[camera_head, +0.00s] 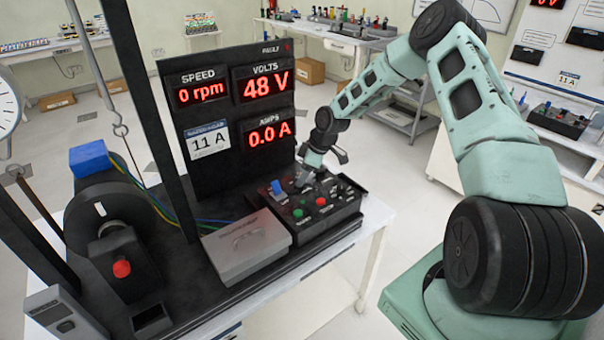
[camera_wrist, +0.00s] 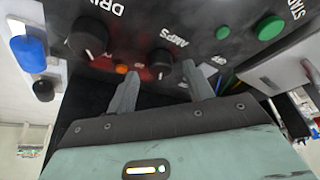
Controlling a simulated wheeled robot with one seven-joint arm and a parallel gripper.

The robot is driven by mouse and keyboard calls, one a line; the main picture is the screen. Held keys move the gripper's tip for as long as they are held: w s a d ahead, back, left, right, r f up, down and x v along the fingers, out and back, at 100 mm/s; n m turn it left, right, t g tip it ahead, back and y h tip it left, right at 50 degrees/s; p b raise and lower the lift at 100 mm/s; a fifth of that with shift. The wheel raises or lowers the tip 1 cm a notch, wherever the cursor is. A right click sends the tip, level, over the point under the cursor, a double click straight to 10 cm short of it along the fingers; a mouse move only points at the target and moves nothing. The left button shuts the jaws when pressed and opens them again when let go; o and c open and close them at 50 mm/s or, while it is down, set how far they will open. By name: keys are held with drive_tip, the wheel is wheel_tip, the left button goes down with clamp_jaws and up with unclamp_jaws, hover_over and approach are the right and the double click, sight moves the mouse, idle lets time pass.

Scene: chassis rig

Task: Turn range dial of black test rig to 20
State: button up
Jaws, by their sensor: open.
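The black test rig's control box (camera_head: 330,214) stands on the rig's base in the head view. In the wrist view, a round black dial (camera_wrist: 160,62) sits by the label "AMPS"; a second black dial (camera_wrist: 88,38) is left of it by a partly cut-off label. I cannot read "range" or a 20 on either. The AMPS dial has a small pale mark at its lower edge. My gripper (camera_wrist: 163,76) is open, its fingertips on either side of the AMPS dial in the picture; contact cannot be told. In the head view, my gripper (camera_head: 307,180) is over the box's back part.
A green button (camera_wrist: 270,27), an orange lamp (camera_wrist: 121,69) and a blue-topped lever (camera_wrist: 28,52) are near the dials. The display panel (camera_head: 226,105) rises behind the box, reading 0 rpm, 48 V and 0.0 A. A grey case (camera_head: 246,245) stands left of the box.

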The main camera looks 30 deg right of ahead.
drive_tip(key=shift+w+a+f, duration=0.15)
drive_tip(key=shift+a+f, duration=0.05)
drive_tip(key=shift+f, duration=0.45)
drive_tip(key=c, duration=1)
drive_tip(key=shift+m, duration=0.3)
drive_tip(key=shift+a+f+m+t+h+b, duration=0.15)
drive_tip(key=shift+m+h+b, duration=0.15)
drive_tip(key=shift+m+b, duration=0.35)
drive_tip(key=shift+r+m+t+h+b, duration=0.15)
drive_tip(key=shift+m+h+b, duration=0.15)
drive_tip(key=shift+m+b, duration=0.3)
drive_tip(key=m+h+b, duration=0.1)
drive_tip(key=m+b, duration=0.1)
drive_tip(key=m, duration=0.1)
drive_tip(key=shift+a+f+m+t+b, duration=0.1)
drive_tip(key=shift+m+t+b, duration=0.2)
drive_tip(key=shift+b, duration=0.1)
drive_tip(key=m+h+b, duration=0.2)
drive_tip(key=m+b, duration=0.1)
drive_tip(key=m, duration=0.2)
drive_tip(key=shift+a, duration=0.1)
drive_tip(key=shift+m, duration=0.25)
